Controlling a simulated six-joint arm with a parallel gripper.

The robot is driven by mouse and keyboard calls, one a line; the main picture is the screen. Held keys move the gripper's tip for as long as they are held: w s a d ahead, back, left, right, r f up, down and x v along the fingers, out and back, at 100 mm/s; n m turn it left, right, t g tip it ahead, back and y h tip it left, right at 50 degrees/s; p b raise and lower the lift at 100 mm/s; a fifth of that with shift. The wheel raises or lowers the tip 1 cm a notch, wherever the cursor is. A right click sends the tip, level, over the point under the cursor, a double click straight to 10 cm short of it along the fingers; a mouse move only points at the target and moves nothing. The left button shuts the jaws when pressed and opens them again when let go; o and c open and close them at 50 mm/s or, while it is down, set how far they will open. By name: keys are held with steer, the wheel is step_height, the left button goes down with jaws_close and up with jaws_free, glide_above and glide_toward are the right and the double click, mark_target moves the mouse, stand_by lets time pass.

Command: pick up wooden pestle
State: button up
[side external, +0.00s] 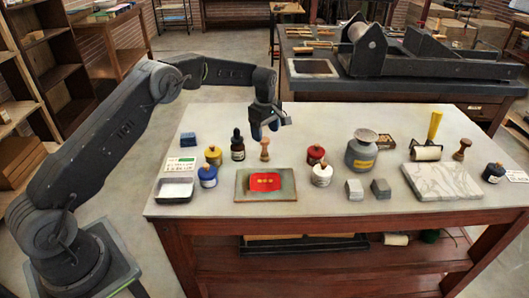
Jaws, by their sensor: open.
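A small turned wooden piece with a rounded top, which looks like the wooden pestle (264,149), stands upright on the pale tabletop, behind the red block. A similar wooden piece (462,150) stands upright at the right, behind the marbled slab. My gripper (265,131) points down just above and behind the left wooden piece. It is open, and no object shows between its fingers. It appears apart from the piece, though the exact gap is hard to judge from this view.
A dark dropper bottle (237,145) stands close left of the pestle. The red block (265,182) lies on a flat board (283,193) in front. Red-topped (316,154) and white (321,174) jars stand to the right. The table's back centre (320,118) is clear.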

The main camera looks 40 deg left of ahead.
mark_target(264, 139)
step_height(264, 139, down, 5)
steer(key=shift+s+r, duration=0.15)
steer(key=shift+r, duration=0.05)
steer(key=c, duration=1)
